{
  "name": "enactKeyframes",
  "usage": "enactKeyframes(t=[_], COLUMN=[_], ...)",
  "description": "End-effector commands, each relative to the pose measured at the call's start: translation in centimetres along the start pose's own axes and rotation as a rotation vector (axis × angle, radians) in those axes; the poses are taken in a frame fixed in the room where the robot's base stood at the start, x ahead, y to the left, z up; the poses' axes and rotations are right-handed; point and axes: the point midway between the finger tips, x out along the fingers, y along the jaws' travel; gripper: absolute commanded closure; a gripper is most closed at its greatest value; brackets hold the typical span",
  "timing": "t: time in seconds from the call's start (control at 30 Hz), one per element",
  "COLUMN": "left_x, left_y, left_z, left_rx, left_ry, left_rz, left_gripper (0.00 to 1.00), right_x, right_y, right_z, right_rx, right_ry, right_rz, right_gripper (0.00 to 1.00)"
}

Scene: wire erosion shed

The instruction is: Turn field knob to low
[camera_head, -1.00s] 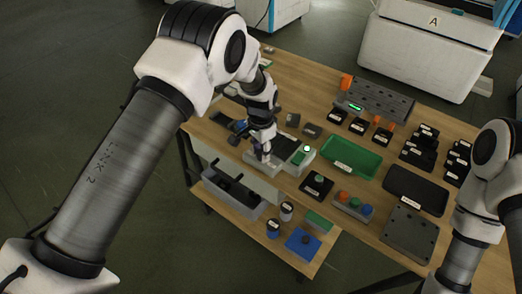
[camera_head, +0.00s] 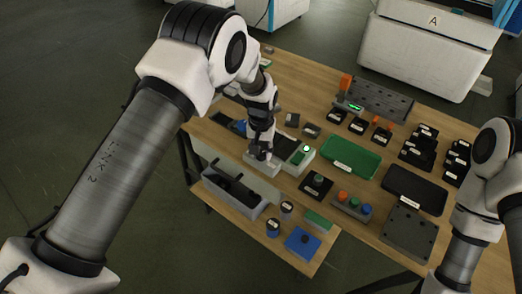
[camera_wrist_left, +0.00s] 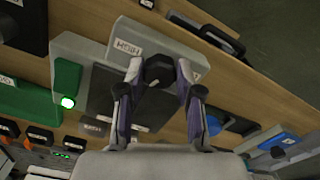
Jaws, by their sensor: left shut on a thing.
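The field knob (camera_wrist_left: 158,68) is a small black knob in the left wrist view. It sits on a pale grey box (camera_wrist_left: 182,50) beside a label that reads HIGH. My left gripper (camera_wrist_left: 158,74) is shut on the knob, with a finger on each side of it. In the head view the left gripper (camera_head: 262,155) reaches down onto the light grey box (camera_head: 260,168) and hides the knob. The knob's pointer direction cannot be made out. My right gripper is outside the head view; only part of that arm shows at the right.
Close to the box is a device with a lit green lamp (camera_head: 306,149). A green tray (camera_head: 351,157) and a black tray (camera_head: 415,190) lie to the right. A grey open bin (camera_head: 235,192) stands on the lower shelf in front. Several small black blocks stand farther right.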

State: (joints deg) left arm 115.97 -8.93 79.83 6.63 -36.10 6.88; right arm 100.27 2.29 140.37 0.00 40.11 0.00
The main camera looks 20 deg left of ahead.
Motion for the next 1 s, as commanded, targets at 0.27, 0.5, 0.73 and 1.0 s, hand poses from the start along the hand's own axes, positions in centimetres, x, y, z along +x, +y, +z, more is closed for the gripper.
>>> enactKeyframes(t=[0.27, 0.5, 0.73, 1.0], left_x=[-0.09, -0.10, -0.12, -0.13], left_y=[0.06, 0.08, 0.08, 0.08], left_z=[-0.13, -0.14, -0.16, -0.17], left_rx=[-0.215, -0.328, -0.369, -0.372], left_ry=[0.004, 0.004, 0.004, 0.005], left_rz=[0.001, 0.001, 0.001, 0.001], left_gripper=[1.00, 1.00, 1.00, 1.00], right_x=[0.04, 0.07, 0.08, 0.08], right_y=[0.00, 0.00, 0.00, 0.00], right_z=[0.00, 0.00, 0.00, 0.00], right_rx=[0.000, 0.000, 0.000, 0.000], right_ry=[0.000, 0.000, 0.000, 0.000], right_rz=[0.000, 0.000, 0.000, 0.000], right_gripper=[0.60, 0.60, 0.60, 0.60])
